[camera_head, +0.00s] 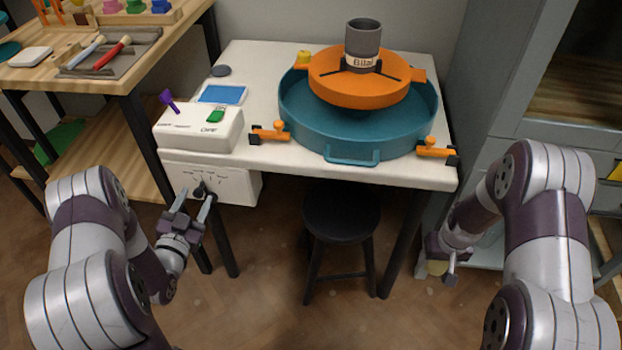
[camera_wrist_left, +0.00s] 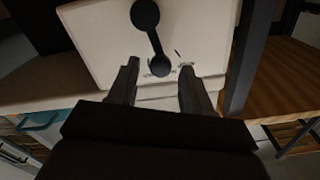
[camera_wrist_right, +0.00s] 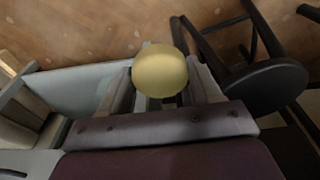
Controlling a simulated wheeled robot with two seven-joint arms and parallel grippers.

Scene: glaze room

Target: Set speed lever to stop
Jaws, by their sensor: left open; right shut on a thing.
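The speed lever (camera_head: 200,188) is a dark arm with round ends on the front of a white box (camera_head: 236,187) under the table's left side. In the left wrist view the lever (camera_wrist_left: 153,40) slants, its smaller round end between my finger lines. Small dark markings show beside that end; I cannot read them. My left gripper (camera_head: 194,203) is open at the lever, fingers on either side of that end; contact is not clear. My right gripper (camera_head: 438,262) is shut on a yellow round thing (camera_wrist_right: 160,71), low at the right, away from the lever.
The table (camera_head: 268,65) bears a white control unit (camera_head: 180,138) with a green switch, and a teal basin (camera_head: 300,115) with an orange wheel and grey pot. A black stool (camera_head: 340,212) stands below. A grey cabinet (camera_head: 490,70) is at the right.

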